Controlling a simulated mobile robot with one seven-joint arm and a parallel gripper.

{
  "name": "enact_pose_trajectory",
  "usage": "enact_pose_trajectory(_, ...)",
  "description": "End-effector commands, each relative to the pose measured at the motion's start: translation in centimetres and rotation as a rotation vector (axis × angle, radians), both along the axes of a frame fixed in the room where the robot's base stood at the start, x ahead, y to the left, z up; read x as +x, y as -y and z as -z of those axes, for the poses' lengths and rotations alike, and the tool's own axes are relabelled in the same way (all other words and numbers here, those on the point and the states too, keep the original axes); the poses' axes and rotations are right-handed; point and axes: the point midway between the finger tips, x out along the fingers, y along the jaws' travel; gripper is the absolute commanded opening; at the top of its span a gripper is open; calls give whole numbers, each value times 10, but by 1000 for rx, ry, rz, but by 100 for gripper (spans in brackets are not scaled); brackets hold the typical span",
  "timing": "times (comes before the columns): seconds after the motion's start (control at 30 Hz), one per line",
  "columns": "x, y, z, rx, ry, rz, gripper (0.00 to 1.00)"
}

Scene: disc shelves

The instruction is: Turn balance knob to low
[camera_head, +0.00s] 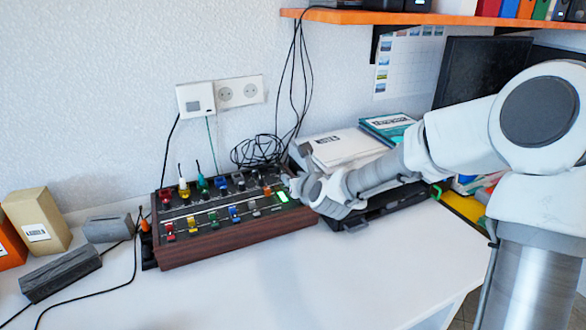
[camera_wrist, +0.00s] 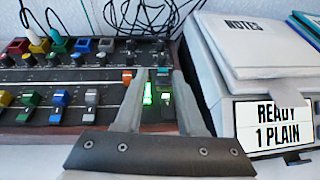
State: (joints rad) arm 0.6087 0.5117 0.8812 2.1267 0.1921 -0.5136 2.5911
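A mixing console (camera_head: 235,245) with a wooden case stands on the white desk. It carries rows of coloured knobs and sliders, and a lit green display (camera_head: 283,197) at its right end. No label naming the balance knob is readable, so I cannot tell which knob it is. An orange control (camera_wrist: 127,75) is just left of my gripper in the wrist view; the head view shows it too (camera_head: 267,190). My gripper (camera_wrist: 159,76) is open and empty, with its two fingers either side of the green display in the picture. Contact with the panel cannot be told.
A white box marked NOTES (camera_wrist: 245,47) and a printer-like device with a READY sign (camera_wrist: 276,125) stand right of the console. Black cables (camera_head: 265,150) hang behind it. Grey boxes (camera_head: 62,273) lie to the left. The desk front (camera_head: 300,285) is clear.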

Motion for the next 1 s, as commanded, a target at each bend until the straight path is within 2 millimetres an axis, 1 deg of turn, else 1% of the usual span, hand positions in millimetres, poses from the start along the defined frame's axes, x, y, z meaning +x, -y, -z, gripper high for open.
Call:
enact_pose_trajectory(0.03,0,-4,-2,-1,4,-5,38)
enact_pose_trajectory(0.2,2,-8,-4,3,7,-8,38)
enact_pose_trajectory(0.37,14,-12,2,6,6,-9,38)
enact_pose_trajectory(0.47,27,-17,10,5,6,-11,38)
enact_pose_trajectory(0.7,67,-28,26,5,7,-10,38)
enact_pose_trajectory(1.0,114,-41,46,3,6,-9,38)
